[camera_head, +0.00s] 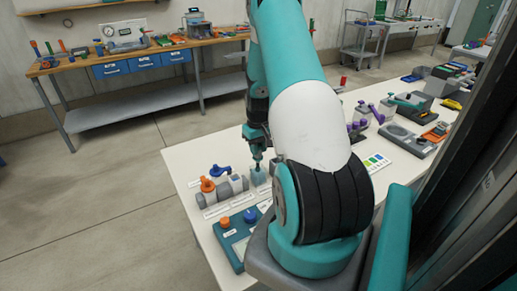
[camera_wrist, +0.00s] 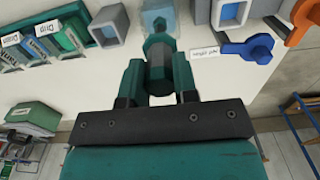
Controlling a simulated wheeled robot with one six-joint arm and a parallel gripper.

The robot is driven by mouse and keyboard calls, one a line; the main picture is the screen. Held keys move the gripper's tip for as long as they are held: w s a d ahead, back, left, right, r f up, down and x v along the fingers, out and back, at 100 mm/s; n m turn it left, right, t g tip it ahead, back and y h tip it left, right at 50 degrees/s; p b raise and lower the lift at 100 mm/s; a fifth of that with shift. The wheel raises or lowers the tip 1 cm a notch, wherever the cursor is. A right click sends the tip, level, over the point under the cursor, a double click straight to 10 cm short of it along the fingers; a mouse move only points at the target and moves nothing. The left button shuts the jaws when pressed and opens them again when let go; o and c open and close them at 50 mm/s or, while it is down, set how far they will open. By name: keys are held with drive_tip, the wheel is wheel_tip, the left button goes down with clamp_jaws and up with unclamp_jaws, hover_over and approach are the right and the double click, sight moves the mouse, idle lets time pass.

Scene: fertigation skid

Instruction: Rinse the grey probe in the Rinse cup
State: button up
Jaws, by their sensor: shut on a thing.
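My gripper (camera_wrist: 159,72) is shut on the grey probe (camera_wrist: 158,78), whose body shows between the two teal fingers in the wrist view. Its far end points at a pale, see-through cup (camera_wrist: 157,17), which looks like the Rinse cup. In the head view my gripper (camera_head: 257,150) is directly above that cup (camera_head: 259,178), at the near-left part of the white table. The probe's tip is hard to make out, so I cannot tell whether it is inside the cup or just above it.
Grey holders (camera_head: 225,190), an orange-topped item (camera_head: 207,186) and a blue-handled item (camera_head: 220,171) stand close left of the cup. A teal tray with knobs (camera_head: 236,236) lies nearer. A square grey cup (camera_wrist: 109,26) and labelled bottles (camera_wrist: 45,40) show in the wrist view.

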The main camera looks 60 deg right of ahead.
drive_tip(key=shift+r+p, duration=1.5)
drive_tip(key=shift+r, duration=1)
